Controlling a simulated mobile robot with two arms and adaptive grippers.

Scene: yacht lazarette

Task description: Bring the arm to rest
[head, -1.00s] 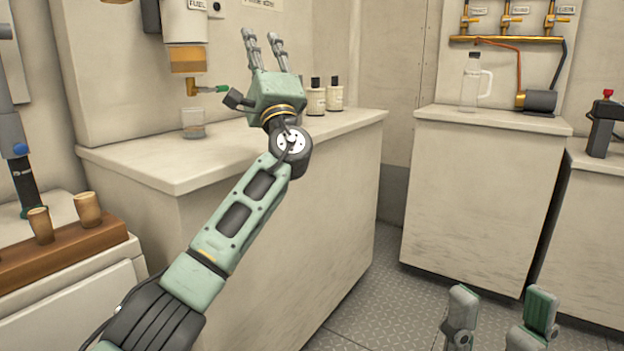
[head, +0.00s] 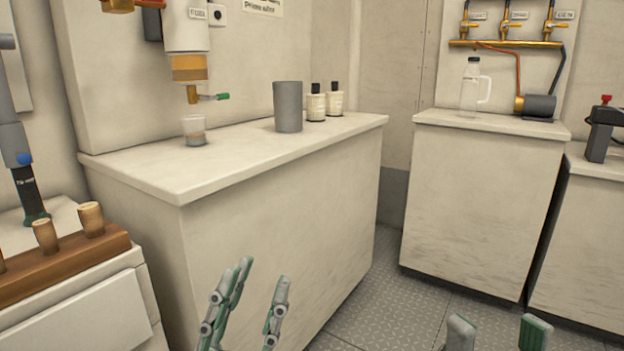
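My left gripper (head: 264,270) is low in the head view, in front of the left counter's face. Its fingers point up and stand apart with nothing between them. The rest of the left arm is below the picture. My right gripper (head: 498,328) shows only as two finger ends at the bottom edge, right of the middle. They are well apart, with nothing seen between them. The glass cup (head: 194,130) with a little liquid stands under the fuel filter's tap (head: 205,97).
The left counter (head: 240,152) holds a grey cylinder (head: 288,107) and two cream bottles (head: 316,104). A clear jug (head: 471,86) stands on the middle-right cabinet (head: 487,205). A wooden rack (head: 70,262) with plugs is at far left. Metal floor (head: 385,280) between cabinets is clear.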

